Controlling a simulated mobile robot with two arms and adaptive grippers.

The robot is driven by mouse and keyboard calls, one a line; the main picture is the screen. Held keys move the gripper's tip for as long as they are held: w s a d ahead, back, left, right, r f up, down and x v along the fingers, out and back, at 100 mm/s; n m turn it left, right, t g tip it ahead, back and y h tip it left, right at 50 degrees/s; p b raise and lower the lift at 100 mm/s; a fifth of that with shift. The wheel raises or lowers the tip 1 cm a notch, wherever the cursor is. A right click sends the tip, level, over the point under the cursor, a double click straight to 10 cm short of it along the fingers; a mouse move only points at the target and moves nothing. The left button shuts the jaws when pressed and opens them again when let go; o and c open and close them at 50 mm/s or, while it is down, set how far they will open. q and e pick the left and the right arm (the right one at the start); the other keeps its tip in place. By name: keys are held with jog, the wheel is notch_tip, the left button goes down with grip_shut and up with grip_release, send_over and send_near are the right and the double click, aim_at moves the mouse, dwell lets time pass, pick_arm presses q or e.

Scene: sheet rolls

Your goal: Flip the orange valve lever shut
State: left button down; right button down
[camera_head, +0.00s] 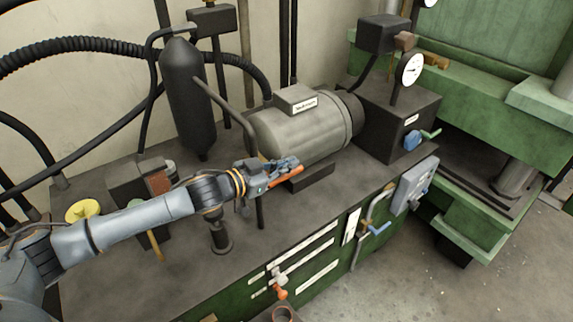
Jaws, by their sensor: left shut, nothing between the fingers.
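The orange valve lever (286,177) shows as a short orange bar above the grey bench top, in front of the grey motor. My left arm reaches in from the left, and my left gripper (291,163) is right at the lever, just above and behind it in the picture. Its fingers are shut with nothing between them. I cannot tell whether they touch the lever. The gripper hides part of the lever's left end and its pivot. My right gripper is not in view.
The grey motor (300,128) stands just behind the gripper, and a dark cylinder (188,98) stands upright to its left. A smaller orange-red handle (281,293) is on the green cabinet front. A green machine (500,130) is at the right. The floor (470,285) at front right is clear.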

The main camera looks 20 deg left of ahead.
aim_at(300, 168)
pick_arm(q)
jog(key=shift+w+a+f, duration=0.1)
jog(key=shift+a+f, duration=0.1)
jog(key=shift+f, duration=0.8)
jog(key=shift+w+f, duration=0.1)
jog(key=shift+f, duration=0.5)
